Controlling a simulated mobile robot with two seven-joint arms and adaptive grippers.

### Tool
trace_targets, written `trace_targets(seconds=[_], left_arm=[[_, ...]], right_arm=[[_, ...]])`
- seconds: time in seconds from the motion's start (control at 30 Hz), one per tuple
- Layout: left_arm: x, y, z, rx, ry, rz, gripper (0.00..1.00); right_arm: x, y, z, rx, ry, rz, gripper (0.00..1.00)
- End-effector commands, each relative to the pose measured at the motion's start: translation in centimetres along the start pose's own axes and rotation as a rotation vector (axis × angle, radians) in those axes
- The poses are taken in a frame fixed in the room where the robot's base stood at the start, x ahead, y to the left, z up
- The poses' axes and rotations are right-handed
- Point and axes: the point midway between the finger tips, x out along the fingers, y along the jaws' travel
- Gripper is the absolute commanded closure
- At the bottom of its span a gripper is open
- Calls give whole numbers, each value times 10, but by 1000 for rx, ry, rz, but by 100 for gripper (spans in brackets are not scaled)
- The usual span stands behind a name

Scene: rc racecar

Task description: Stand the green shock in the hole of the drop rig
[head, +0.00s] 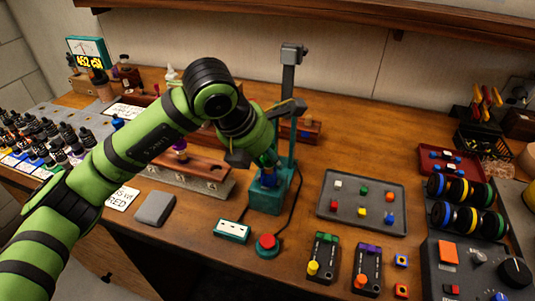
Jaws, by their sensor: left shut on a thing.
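The drop rig (267,200) is a teal block with a tall post behind it, standing mid-table. My left gripper (266,163) reaches in from the left, points down and is right over the block. It is shut on the green shock, which is mostly hidden by the fingers. A small dark blue piece (268,179) shows between the fingers and the block top. The hole is hidden, and I cannot tell whether the shock is inside it. My right gripper is out of view.
A red button (267,242) and a small teal meter (232,230) sit in front of the rig. A grey tray (328,211) with coloured pieces lies to the right. A wooden rack (205,168) stands to the left. Bottles crowd the far left.

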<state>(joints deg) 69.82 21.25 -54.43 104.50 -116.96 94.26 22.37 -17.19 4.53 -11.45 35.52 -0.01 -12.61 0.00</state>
Motion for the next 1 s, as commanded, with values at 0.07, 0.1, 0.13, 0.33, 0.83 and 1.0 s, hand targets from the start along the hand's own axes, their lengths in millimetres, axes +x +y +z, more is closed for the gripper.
trace_targets(seconds=[0.07,0.1,0.13,0.33,0.83,1.0], left_arm=[[4,0,-2,0,1,0,100],[5,0,-3,0,1,0,100],[6,0,-4,0,2,0,100],[11,0,-7,0,2,-1,100],[12,-1,-8,0,5,-2,38],[10,-1,-7,0,3,-1,38]], right_arm=[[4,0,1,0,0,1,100],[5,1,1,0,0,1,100],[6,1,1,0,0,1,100],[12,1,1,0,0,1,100],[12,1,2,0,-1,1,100],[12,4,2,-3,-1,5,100]])
